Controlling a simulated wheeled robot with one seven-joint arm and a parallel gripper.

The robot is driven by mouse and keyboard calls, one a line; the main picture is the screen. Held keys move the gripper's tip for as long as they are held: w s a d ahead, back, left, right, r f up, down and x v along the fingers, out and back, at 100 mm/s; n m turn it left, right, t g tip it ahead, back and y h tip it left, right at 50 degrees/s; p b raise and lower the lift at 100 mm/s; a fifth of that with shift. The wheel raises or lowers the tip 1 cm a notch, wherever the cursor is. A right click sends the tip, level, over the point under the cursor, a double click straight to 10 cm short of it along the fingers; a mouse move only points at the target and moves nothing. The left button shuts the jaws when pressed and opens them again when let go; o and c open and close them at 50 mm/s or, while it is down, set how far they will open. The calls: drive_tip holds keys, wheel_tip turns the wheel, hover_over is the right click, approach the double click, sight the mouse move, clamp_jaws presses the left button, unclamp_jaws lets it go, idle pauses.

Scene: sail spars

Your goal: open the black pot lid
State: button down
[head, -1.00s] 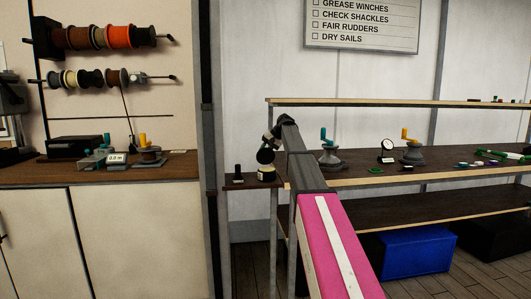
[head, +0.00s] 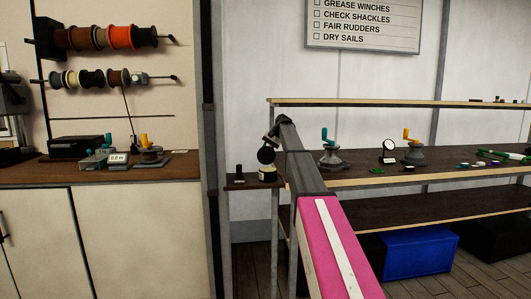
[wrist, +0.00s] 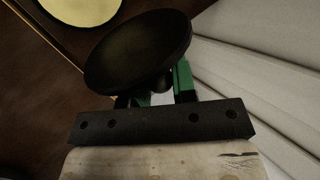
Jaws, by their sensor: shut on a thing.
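The black pot lid (wrist: 138,50) is a round dark disc in the wrist view, held between the green fingers of my gripper (wrist: 162,88). My gripper is shut on it, at the knob on its underside or top; which face shows I cannot tell. In the head view the lid (head: 265,155) is a tilted dark disc just above the small pot (head: 267,174). A pale yellow round surface, likely the open pot (wrist: 82,8), shows at the top left of the wrist view, apart from the lid.
The pot stands on a small dark side shelf (head: 238,186) beside a small black item (head: 239,173). To the right, a long shelf (head: 350,175) carries winches and a dial gauge. A wooden counter (head: 40,174) is at the left.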

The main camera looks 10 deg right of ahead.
drive_tip(key=c, duration=1.2)
unclamp_jaws()
drive_tip(key=s+v, duration=0.1)
drive_tip(key=v, duration=0.9)
drive_tip(key=shift+w+d+r, duration=0.15)
drive_tip(key=shift+w+r, duration=0.1)
drive_tip(key=shift+w, duration=0.3)
